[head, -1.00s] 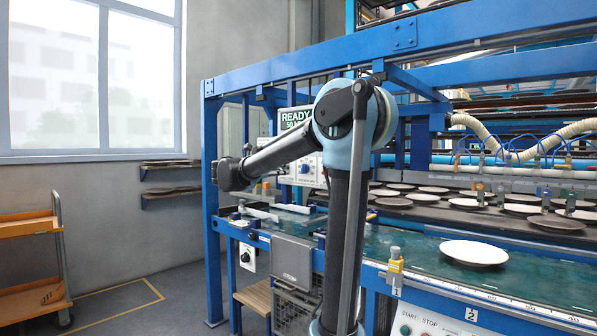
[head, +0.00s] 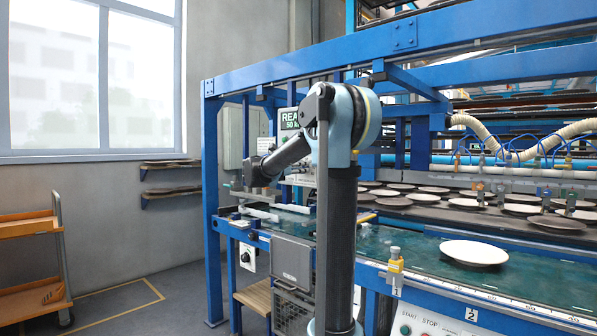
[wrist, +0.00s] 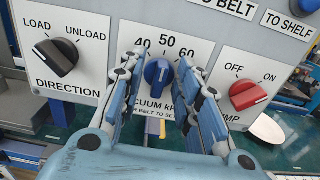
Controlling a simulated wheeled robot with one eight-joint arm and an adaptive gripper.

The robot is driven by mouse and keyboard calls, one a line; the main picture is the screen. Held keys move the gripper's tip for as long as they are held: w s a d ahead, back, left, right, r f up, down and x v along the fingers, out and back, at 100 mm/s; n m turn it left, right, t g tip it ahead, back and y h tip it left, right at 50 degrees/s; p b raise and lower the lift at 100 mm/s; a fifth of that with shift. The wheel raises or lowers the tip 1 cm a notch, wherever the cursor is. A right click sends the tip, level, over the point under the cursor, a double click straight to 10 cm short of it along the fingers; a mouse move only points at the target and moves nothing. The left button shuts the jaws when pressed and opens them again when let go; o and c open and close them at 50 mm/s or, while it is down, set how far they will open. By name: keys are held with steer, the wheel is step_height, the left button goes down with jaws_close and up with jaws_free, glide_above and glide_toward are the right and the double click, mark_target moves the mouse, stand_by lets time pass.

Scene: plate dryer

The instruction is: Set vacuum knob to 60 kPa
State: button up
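The blue vacuum knob (wrist: 158,76) sits on a light panel in the wrist view, under the marks 40, 50 and 60. Its pointer stands about upright, toward 50. My gripper (wrist: 158,66) is open, with one finger on each side of the knob. Gaps show between the fingers and the knob, so it is not gripped. The lower part of the VACUUM kPa label is partly hidden by the fingers. In the head view a display (head: 289,119) shows part of a ready message and 50; my arm hides the rest.
A black DIRECTION knob (wrist: 58,57) is left of the vacuum knob, and a red PUMP switch (wrist: 248,96) is to its right, near the right finger. A blue frame post (head: 212,210) stands left of the arm. Plates lie on the conveyor (head: 400,243).

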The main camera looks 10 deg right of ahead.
jaws_close()
steer(key=shift+m, duration=0.4)
steer(key=shift+s+d+f+m, duration=0.1)
steer(key=shift+s+m, duration=0.05)
steer(key=shift+m, duration=1.55)
steer(key=shift+s+d+m, duration=0.1)
steer(key=shift+m, duration=1.6)
jaws_free()
